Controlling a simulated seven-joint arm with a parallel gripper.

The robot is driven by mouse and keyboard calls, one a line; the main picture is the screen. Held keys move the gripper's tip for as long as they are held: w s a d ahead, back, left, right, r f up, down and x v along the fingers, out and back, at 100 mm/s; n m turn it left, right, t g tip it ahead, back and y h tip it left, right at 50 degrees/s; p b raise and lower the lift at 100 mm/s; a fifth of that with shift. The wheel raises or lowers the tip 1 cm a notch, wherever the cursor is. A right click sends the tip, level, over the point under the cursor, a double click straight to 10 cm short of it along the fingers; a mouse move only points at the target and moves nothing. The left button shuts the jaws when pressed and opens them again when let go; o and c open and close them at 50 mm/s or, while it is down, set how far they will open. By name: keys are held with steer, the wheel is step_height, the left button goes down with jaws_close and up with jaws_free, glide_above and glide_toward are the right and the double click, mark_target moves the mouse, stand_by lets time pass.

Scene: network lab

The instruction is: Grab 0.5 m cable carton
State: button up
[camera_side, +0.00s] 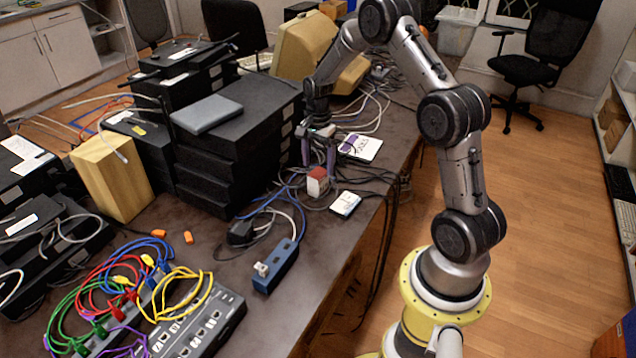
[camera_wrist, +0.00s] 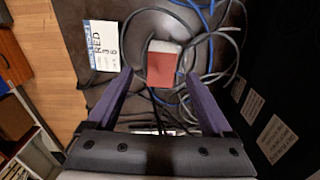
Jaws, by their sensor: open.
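A small red and white box (camera_side: 318,182), which looks like the cable carton, sits on the dark table; I cannot read a length on it. My gripper (camera_side: 318,160) points down just above it, with its two purple fingers apart. In the wrist view the box (camera_wrist: 162,64) shows its red face and a pale edge between and just beyond the open fingertips (camera_wrist: 158,77). Nothing is held. I cannot tell whether a finger touches the box.
Grey and blue cables (camera_wrist: 222,42) lie around the box. Stacked black equipment (camera_side: 228,160) stands close on the left, a blue box (camera_side: 275,266) in front.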

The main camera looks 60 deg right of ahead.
mark_target(318, 182)
steer(key=shift+w+d+f, duration=0.1)
steer(key=shift+d+f, duration=0.05)
steer(key=shift+f, duration=3.8)
steer(key=shift+r, duration=0.1)
jaws_close()
